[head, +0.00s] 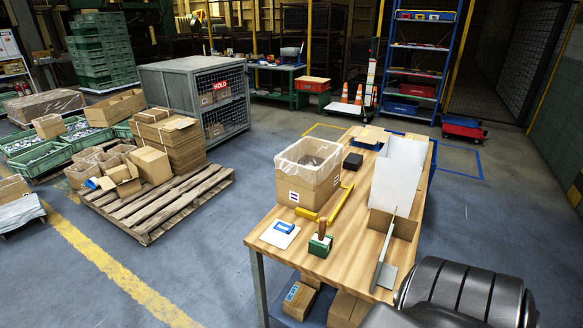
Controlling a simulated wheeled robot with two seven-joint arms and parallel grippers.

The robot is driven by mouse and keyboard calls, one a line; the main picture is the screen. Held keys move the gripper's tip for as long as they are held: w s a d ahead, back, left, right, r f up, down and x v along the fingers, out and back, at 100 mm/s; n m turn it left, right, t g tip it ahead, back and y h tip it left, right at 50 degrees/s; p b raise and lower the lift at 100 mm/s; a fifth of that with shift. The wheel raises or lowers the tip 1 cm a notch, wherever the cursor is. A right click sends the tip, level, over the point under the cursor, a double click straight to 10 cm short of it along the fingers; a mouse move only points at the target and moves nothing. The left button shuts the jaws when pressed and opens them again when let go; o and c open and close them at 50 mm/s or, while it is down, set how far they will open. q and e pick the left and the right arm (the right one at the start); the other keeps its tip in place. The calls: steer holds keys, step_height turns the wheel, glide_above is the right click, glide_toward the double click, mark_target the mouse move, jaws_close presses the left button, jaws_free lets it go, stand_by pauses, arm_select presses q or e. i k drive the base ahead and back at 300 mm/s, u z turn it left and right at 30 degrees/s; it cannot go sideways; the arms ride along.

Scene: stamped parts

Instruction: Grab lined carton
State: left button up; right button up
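The lined carton (302,191) is an open brown cardboard box with a clear plastic liner folded over its rim. It stands upright on the left side of the wooden worktable (341,232) in the head view. A small white label with a dark mark is on its front face. Something greyish shows inside, but I cannot tell what.
A yellow bar-like tool (337,205) lies right beside the carton. A green block with a wooden handle (320,241), a blue-and-white item (282,231), a black box (353,161) and white panels (397,172) share the table. A loaded pallet (150,236) stands left, with open floor between.

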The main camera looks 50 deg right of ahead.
mark_target(299, 185)
steer(key=z, duration=0.3)
steer(key=i, duration=0.8)
steer(key=z, duration=1.05)
steer(key=i, duration=0.6)
steer(key=z, duration=0.45)
